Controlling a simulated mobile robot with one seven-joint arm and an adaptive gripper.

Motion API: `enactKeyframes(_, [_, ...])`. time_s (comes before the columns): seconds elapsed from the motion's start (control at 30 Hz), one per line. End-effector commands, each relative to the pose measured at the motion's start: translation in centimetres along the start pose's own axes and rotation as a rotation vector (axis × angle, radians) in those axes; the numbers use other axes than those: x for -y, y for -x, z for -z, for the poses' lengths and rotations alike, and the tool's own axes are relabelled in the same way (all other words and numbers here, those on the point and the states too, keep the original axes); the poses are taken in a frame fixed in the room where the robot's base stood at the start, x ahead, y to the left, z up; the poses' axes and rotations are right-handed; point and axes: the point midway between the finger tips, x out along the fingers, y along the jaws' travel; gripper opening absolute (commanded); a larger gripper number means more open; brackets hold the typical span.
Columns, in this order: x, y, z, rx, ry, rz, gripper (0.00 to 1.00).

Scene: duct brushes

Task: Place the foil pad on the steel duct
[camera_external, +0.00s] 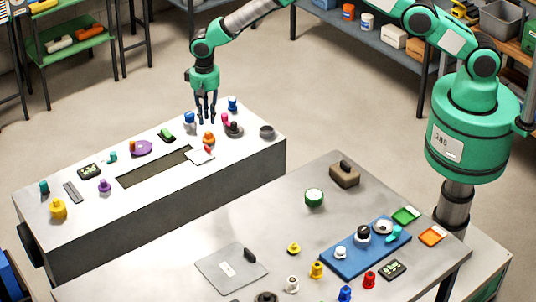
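The steel duct (75,226) is the long grey box at left, with a dark slot in its top. A small pale square pad (200,156) with a red knob lies by the slot's right end; it may be the foil pad. A larger grey square plate (222,277) with a dark handle and a white label lies on the front table; I cannot tell which of these is the foil pad. My gripper (207,120) points down over the duct's far right part, behind the pale pad. Its fingers look parted, with nothing seen between them.
Coloured knobs and small parts stand on the duct, several close around my gripper. The front table (200,242) holds a blue tray (345,262), a brown block (344,176) and a green round piece (314,197).

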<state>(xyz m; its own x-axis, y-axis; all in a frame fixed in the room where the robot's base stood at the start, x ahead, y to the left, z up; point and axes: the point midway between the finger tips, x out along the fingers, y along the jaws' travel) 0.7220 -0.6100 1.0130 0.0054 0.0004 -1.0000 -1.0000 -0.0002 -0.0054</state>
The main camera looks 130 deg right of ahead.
Motion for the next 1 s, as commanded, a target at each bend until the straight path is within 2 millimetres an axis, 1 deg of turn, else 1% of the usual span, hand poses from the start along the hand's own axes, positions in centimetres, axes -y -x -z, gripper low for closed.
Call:
enactKeyframes(0.17, [0.3,1.0,-0.5,-0.004,0.013,0.004,0.22])
enactKeyframes(0.27, [0.7,2.4,-1.4,-0.008,0.033,0.009,0.22])
enactKeyframes(0.37, [1.2,4.6,-2.7,-0.015,0.065,0.017,0.22])
enactKeyframes(0.57, [2.3,10.7,-7.0,-0.035,0.159,0.040,0.22])
enactKeyframes(0.7, [2.6,15.2,-10.5,-0.051,0.233,0.056,0.22])
enactKeyframes(0.83, [2.6,19.1,-13.9,-0.065,0.302,0.072,0.22])
enactKeyframes(1.0, [2.0,23.9,-18.4,-0.084,0.391,0.092,0.22])
